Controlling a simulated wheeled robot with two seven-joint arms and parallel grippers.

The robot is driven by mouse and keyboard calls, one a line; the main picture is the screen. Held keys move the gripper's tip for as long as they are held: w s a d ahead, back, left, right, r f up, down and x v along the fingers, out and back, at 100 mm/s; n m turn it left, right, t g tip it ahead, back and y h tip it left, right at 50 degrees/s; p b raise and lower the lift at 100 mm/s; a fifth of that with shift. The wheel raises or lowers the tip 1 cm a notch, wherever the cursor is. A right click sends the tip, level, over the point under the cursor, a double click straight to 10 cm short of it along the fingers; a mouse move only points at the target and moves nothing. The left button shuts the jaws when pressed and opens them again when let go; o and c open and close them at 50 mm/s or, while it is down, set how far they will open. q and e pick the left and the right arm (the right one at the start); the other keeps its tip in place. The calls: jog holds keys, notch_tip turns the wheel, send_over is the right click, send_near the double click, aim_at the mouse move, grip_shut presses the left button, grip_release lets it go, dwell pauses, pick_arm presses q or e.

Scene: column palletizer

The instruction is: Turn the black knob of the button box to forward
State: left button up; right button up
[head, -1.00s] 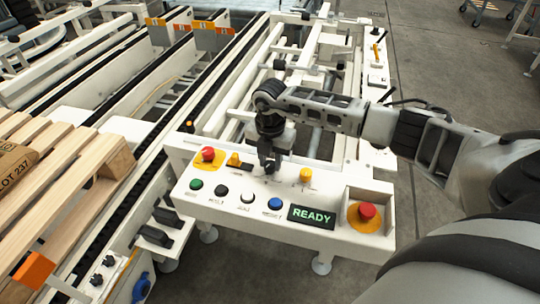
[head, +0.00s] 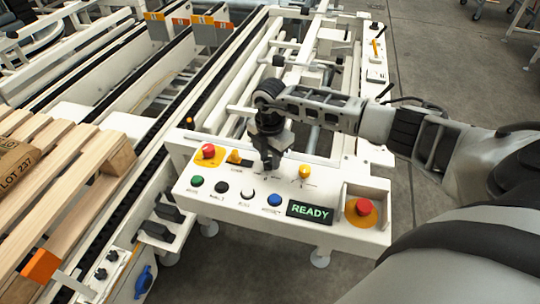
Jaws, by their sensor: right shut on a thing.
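The button box (head: 292,227) is a white panel in the middle of the head view. Its lower row has a green button (head: 197,181), a black button (head: 221,187), a white button (head: 247,193) and a blue button (head: 274,199). A green READY display (head: 310,211) is beside them. My right gripper (head: 270,163) points down over the upper row, between the two yellow-orange knobs. It is shut at the place of the black knob, which its fingers hide, so the knob's setting cannot be seen. My left gripper is out of view.
Red stop buttons on yellow stand at the panel's upper left (head: 208,151) and right end (head: 363,207). Yellow-orange knobs (head: 304,171) (head: 234,157) flank my gripper. White conveyor rails lie behind. A wooden pallet (head: 72,170) is at left. Grey floor (head: 450,80) is open at right.

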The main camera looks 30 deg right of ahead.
aim_at(270, 160)
jog(key=shift+w+r, duration=0.1)
jog(key=o, duration=1)
jog(key=shift+c, duration=0.2)
notch_tip(270, 160, up, 16)
jog(key=b, duration=0.1)
